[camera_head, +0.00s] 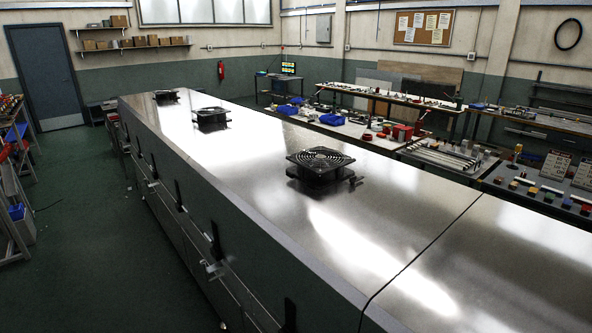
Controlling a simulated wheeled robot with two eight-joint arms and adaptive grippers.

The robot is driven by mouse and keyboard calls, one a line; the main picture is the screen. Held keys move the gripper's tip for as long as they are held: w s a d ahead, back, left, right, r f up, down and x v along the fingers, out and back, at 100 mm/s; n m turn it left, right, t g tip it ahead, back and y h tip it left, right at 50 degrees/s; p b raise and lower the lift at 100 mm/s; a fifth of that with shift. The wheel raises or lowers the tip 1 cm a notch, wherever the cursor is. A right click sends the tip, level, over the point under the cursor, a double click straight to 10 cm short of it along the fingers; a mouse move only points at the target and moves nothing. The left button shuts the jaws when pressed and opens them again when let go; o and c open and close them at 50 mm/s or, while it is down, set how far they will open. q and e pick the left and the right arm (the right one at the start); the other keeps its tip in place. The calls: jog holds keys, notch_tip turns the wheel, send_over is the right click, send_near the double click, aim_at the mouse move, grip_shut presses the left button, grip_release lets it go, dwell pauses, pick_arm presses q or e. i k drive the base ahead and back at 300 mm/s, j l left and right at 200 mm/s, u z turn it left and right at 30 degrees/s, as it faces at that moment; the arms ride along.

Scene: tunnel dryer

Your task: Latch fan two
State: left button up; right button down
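The long metal dryer housing (262,165) runs from the near right to the far left. Three black fans sit on its top: a near fan (320,160), a middle fan (211,117) and a far fan (166,96). The near fan has a round wire grille and a small part sticking out at its right base. I see no number on any fan, so I cannot tell which is fan two. Whether any fan is latched is too small to tell. Neither of my grippers is in view.
Black handles (216,241) and small metal fittings (214,269) stick out along the housing's left side. The green floor (90,235) to the left is clear. A shelf rack (12,190) stands at the left edge. Benches with tools and blue bins (332,119) stand at the right.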

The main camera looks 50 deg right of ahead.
aim_at(353, 180)
jog(key=z, duration=0.45)
jog(key=i+j+z, duration=0.1)
jog(key=z, duration=0.35)
jog(key=j+z, duration=0.1)
jog(key=z, duration=0.35)
jog(key=i+j+z, duration=0.1)
jog(key=z, duration=0.3)
jog(key=j+z, duration=0.15)
jog(key=z, duration=0.3)
